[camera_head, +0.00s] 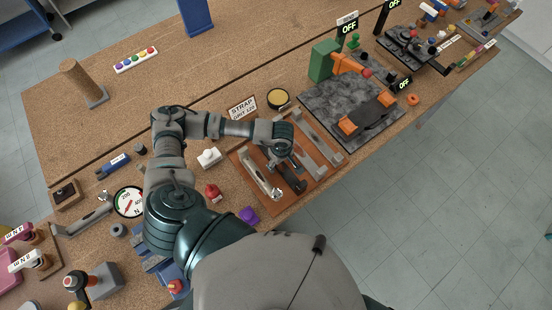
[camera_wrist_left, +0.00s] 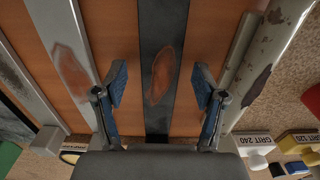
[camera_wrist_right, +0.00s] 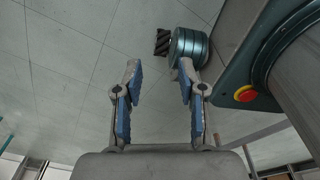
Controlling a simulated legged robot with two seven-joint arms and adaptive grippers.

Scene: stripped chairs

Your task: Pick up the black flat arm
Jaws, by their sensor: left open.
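The black flat arm (camera_head: 293,183) lies in the wooden tray (camera_head: 240,157), partly hidden by my left gripper in the head view. In the left wrist view the black flat arm (camera_wrist_left: 160,30) is a dark flat bar with a reddish worn patch. My left gripper (camera_wrist_left: 160,82) is open, one finger on each side of the bar; contact cannot be told. In the head view the left gripper (camera_head: 285,160) is over the tray's middle. My right gripper (camera_wrist_right: 158,80) is open and empty, with floor behind it in the right wrist view.
Pale metal arms (camera_head: 258,175) (camera_head: 320,140) lie on both sides in the tray. A STRAP sign (camera_head: 242,107) stands behind it, a grey slab (camera_head: 335,98) with orange clamps to its right. A purple block (camera_head: 249,216) and a red item (camera_head: 213,192) are near its left side.

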